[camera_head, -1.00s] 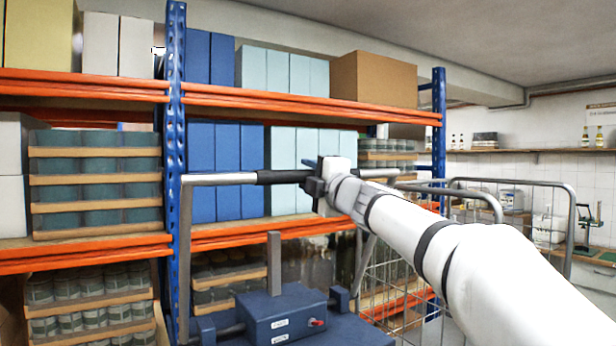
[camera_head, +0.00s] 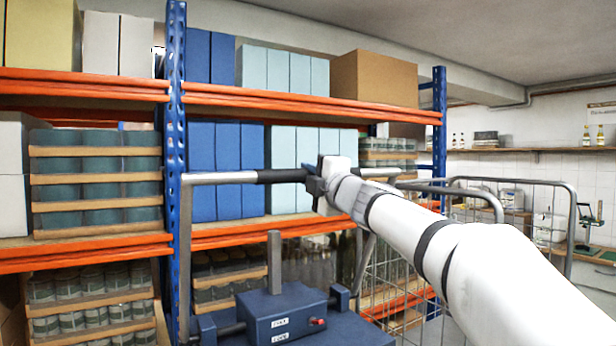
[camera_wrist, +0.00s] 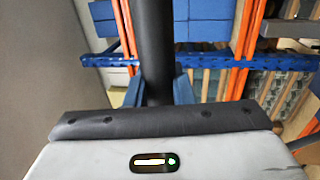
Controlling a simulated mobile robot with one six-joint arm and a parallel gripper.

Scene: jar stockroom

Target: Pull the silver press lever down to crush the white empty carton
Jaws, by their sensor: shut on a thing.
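The silver press lever (camera_head: 186,250) stands upright at the left of the blue press (camera_head: 283,312). In the wrist view the dark grip (camera_wrist: 155,45) passes between the jaws of my gripper (camera_wrist: 158,90). A grey upright post (camera_head: 274,262) rises from the press body. I see no white empty carton in the press; its lower part is out of view.
Blue and orange shelving (camera_head: 300,100) with boxes and jars stands close behind the lever. A wire roll cage (camera_head: 480,230) stands at the right behind my arm. A wall shelf with bottles (camera_head: 530,150) and a worktop are farther back at right.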

